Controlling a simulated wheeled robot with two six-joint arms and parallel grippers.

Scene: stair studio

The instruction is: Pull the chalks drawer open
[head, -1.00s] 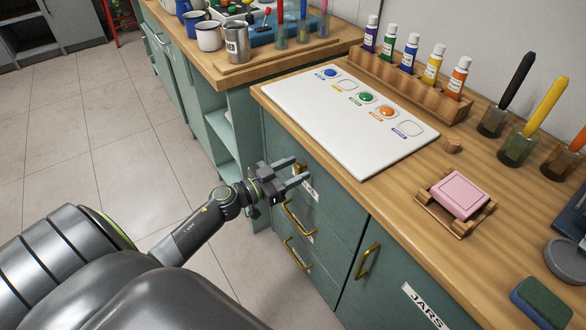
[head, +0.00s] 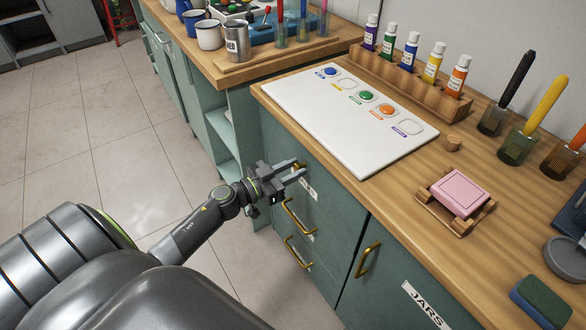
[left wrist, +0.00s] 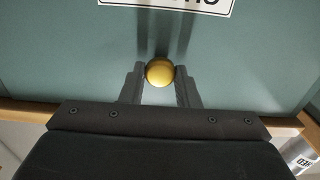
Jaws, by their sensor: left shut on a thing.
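The top drawer (head: 335,208) has a teal front and a white label (head: 308,188), and looks flush with the cabinet. In the left wrist view, the label (left wrist: 185,3) is cut off at the top edge and its word is not fully readable. A round brass knob (left wrist: 159,72) on the drawer front sits between the two fingers of my left gripper (left wrist: 160,84). In the head view, my left gripper (head: 300,170) is shut on this knob, which is mostly hidden by the fingers. My right gripper is not in view.
Lower drawers carry brass bar handles (head: 298,216) just below my gripper. A JARS door (head: 385,290) with its own handle is to the right. The wooden counter (head: 400,190) above holds a white board (head: 330,120) and a pink block (head: 460,193). Tiled floor (head: 80,150) at left is clear.

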